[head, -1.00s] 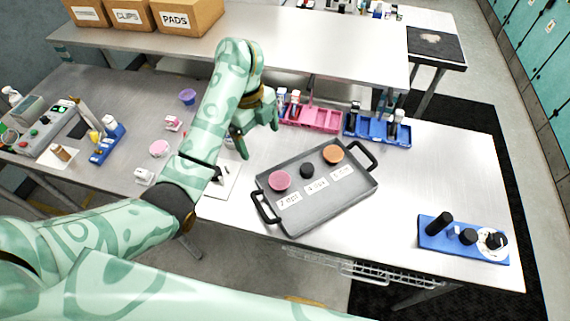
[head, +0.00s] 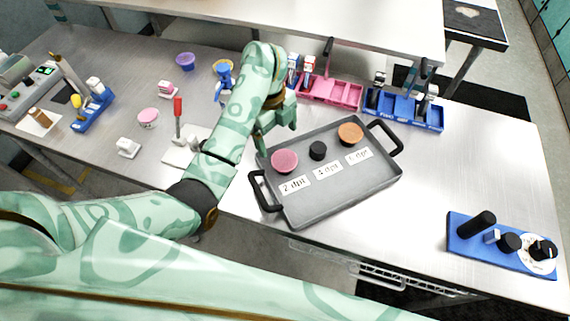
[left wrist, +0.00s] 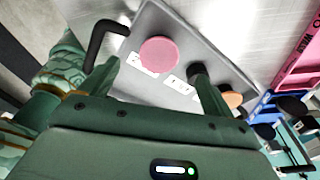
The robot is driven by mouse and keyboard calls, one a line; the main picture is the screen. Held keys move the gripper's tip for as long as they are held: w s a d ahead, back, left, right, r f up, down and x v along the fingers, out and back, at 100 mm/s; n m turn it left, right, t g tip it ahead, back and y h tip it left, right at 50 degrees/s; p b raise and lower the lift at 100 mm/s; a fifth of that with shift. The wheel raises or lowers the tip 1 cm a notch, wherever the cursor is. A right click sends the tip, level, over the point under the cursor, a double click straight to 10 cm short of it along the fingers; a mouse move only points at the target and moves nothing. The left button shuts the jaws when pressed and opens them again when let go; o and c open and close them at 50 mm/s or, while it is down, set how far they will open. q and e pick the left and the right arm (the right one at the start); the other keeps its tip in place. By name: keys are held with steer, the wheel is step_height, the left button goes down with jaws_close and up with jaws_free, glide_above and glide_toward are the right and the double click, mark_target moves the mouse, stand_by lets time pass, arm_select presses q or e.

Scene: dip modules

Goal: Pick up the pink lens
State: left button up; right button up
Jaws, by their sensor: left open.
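A pink lens (head: 285,161), a round flat disc, lies at the left end of a grey tray (head: 330,197), above a "2 dpt" label. It also shows in the left wrist view (left wrist: 159,54), beyond and between the fingers. A dark lens (head: 318,151) and an orange lens (head: 350,133) lie in the same tray. My left gripper (head: 277,132) is open and empty, above the tray's left back edge and close to the pink lens without holding it. It also shows in the left wrist view (left wrist: 155,68). My right gripper is not in view.
The tray has black handles at both ends. Pink (head: 333,93) and blue (head: 404,110) racks stand behind it. A blue holder (head: 490,244) is at right; the table between is clear.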

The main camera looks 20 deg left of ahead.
mark_target(284, 159)
arm_select(q)
steer(key=shift+d+f, duration=0.1)
steer(key=shift+f, duration=0.75)
steer(key=f, duration=0.1)
steer(key=d+f+b, duration=0.1)
steer(key=f, duration=0.1)
steer(key=f+b, duration=0.1)
steer(key=f, duration=0.1)
steer(key=shift+s+d, duration=0.35)
steer(key=shift+s, duration=0.05)
steer(key=shift+r, duration=0.1)
steer(key=c, duration=1.1)
